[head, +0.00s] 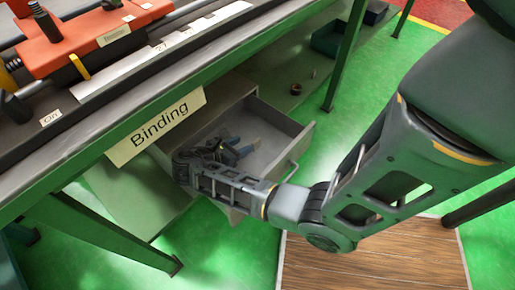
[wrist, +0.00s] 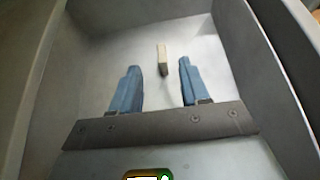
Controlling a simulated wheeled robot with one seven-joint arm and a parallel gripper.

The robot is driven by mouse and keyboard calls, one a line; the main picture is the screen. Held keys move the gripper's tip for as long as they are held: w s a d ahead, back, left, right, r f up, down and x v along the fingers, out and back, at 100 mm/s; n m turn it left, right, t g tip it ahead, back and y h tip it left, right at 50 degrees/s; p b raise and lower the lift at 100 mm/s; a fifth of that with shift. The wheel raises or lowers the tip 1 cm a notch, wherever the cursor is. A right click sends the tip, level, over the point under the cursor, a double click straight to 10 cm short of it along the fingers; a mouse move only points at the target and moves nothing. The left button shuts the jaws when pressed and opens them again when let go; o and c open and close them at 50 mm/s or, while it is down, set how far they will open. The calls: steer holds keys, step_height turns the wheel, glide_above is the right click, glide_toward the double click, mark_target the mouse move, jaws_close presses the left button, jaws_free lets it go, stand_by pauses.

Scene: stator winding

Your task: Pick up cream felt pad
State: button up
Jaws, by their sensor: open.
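The cream felt pad (wrist: 162,59) shows in the wrist view as a small upright-looking cream block inside the open grey drawer. My gripper (wrist: 158,75) is open, with its two blue fingers apart. In the wrist view the pad appears between and slightly beyond the fingertips, and I see no contact. In the head view my gripper (head: 235,150) is inside the drawer (head: 283,160). The pad cannot be made out there.
The drawer walls stand close around my gripper. The green bench (head: 60,165) with the "Binding" label (head: 155,127) overhangs the drawer. A small dark ring-shaped object (head: 296,89) lies on the surface behind it. A wooden platform (head: 370,265) is on the green floor.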

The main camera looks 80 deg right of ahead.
mark_target(254, 142)
steer(key=shift+s+d+f+b, duration=0.15)
steer(key=shift+f+b, duration=0.2)
steer(key=shift+f, duration=0.45)
steer(key=shift+b+x, duration=1)
steer(key=shift+x, duration=2.45)
steer(key=shift+c, duration=0.2)
jaws_close()
